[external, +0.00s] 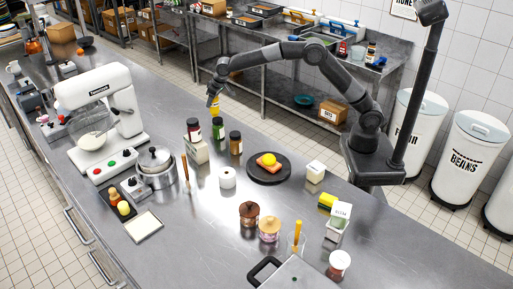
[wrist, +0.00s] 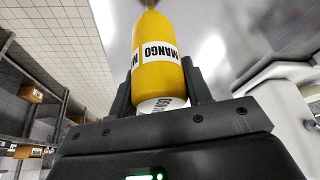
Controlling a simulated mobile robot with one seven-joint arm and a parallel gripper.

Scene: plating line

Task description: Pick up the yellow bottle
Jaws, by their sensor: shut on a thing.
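The yellow bottle (wrist: 160,78) has a white band reading MANGO and fills the middle of the wrist view. My gripper (wrist: 158,92) is shut on it, with one dark finger on each side. In the external view the yellow bottle (external: 214,111) shows small, just under my gripper (external: 213,101), behind the row of dark-capped bottles. Its lower end is partly hidden there, and I cannot tell whether it touches the counter.
Dark-capped bottles stand in front, including a red-labelled one (external: 194,130), a green one (external: 218,129) and a brown one (external: 235,143). A white mixer (external: 100,105) stands left. A black plate (external: 283,177) with food lies to the right. The counter's back left stretch (external: 150,80) is mostly clear.

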